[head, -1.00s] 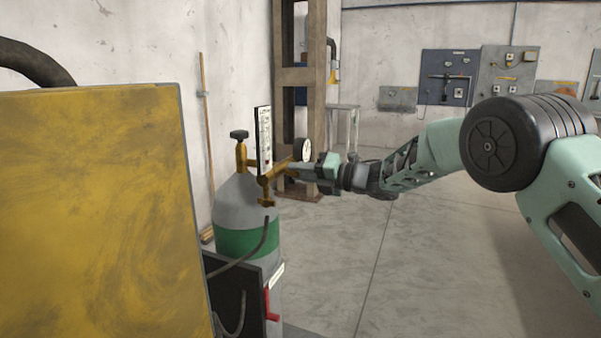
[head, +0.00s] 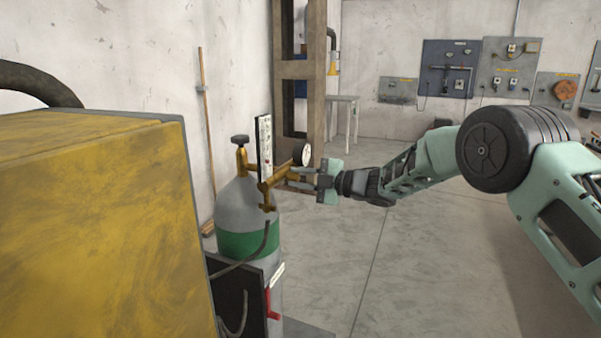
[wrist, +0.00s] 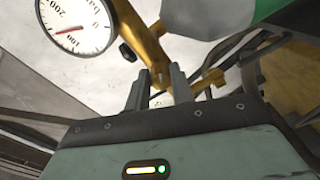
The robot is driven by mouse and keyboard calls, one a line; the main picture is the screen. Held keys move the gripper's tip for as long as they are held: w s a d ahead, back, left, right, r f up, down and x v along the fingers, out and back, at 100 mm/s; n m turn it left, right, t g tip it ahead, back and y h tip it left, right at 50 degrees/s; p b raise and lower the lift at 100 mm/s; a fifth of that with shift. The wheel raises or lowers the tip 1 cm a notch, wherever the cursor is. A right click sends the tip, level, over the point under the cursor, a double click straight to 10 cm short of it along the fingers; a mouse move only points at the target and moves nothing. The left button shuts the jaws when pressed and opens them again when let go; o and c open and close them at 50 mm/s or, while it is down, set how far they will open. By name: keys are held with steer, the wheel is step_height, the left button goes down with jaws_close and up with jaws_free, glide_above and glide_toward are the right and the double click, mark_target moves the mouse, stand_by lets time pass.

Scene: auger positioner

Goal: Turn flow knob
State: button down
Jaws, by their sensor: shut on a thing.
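The gas cylinder (head: 240,200), grey with a green band, stands left of centre in the head view. Its brass regulator (head: 270,187) carries an upright flow scale (head: 264,145) and a round pressure gauge (head: 302,153). The gauge (wrist: 72,22) also shows large at upper left in the wrist view. My gripper (head: 299,179) reaches in from the right, its fingers at the regulator's right side. In the wrist view my gripper (wrist: 160,74) has a small gap between its fingers, shut on the brass flow knob end (wrist: 157,66). The fingers partly hide the knob.
A large yellow cabinet (head: 100,210) fills the left foreground. A black valve handwheel (head: 240,139) tops the cylinder. A dark hose (head: 262,240) hangs in front of it. A wooden post (head: 317,90) stands behind. The floor (head: 430,260) to the right is clear.

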steer(key=m+p, duration=0.2)
steer(key=m, duration=0.3)
steer(key=m+p, duration=0.3)
steer(key=m, duration=0.3)
steer(key=shift+f+y, duration=0.2)
steer(key=shift+y, duration=0.1)
stand_by(0.4)
steer(key=c, duration=1.2)
jaws_free()
steer(key=shift+d, duration=0.1)
steer(key=b+v, duration=0.2)
steer(key=v, duration=1.5)
steer(key=shift+d+r+b, duration=0.15)
steer(key=shift+d+b, duration=0.05)
steer(key=shift+b, duration=0.1)
steer(key=shift+a+r, duration=0.1)
